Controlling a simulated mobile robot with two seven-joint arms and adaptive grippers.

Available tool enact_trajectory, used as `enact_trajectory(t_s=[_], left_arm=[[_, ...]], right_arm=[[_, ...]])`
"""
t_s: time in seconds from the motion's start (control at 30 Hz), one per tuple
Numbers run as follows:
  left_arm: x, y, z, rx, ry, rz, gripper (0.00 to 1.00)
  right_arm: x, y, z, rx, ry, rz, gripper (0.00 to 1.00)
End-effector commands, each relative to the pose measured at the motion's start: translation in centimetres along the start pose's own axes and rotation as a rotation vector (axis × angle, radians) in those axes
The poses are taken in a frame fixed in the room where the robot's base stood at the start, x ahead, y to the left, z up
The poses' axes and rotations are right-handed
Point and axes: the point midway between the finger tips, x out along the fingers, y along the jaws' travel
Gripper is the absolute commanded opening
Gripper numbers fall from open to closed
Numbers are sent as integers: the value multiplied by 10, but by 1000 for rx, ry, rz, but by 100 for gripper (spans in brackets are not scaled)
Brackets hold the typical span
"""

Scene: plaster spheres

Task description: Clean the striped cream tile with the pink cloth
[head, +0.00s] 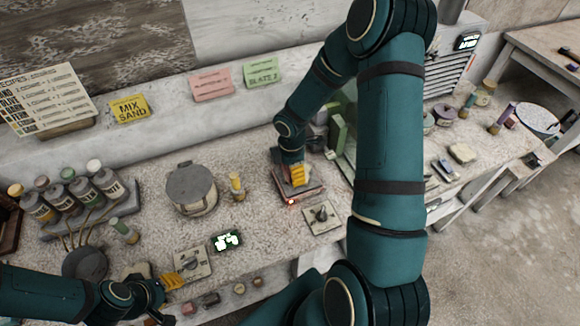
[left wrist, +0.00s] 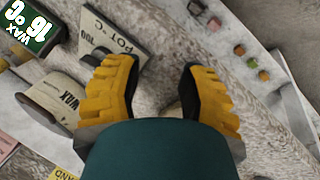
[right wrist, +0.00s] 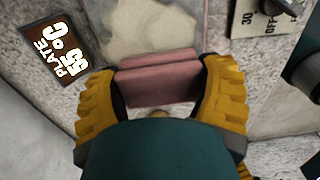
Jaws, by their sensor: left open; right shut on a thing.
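The pink cloth (right wrist: 158,80) is a folded, block-like pad held between the yellow fingers of my right gripper (right wrist: 158,92). A pale cream piece (right wrist: 150,28) with an uneven outline lies just beyond the cloth in the right wrist view. It looks like the tile, but I cannot make out stripes, nor whether the cloth touches it. In the head view my right gripper (head: 297,176) is low over a dark-edged plate on the bench, and hides most of the cloth. My left gripper (head: 176,294) is open and empty over the bench front, near the pot dial (head: 193,262).
A plate readout (right wrist: 62,50) shows 55°C and a dial (right wrist: 268,15) sits opposite it. A lidded pot (head: 192,190), a small yellow-topped bottle (head: 236,186), a wax readout (head: 227,241) and a rack of bottles (head: 75,195) stand on the speckled bench (head: 150,205).

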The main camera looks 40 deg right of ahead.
Motion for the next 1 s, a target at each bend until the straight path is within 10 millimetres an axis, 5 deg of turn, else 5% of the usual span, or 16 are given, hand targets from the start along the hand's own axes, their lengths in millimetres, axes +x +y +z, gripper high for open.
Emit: enact_trajectory(t_s=[1.0], left_arm=[[-22, 8, -3, 0, 0, 0, 40]], right_arm=[[-29, 0, 0, 0, -1, 1, 32]])
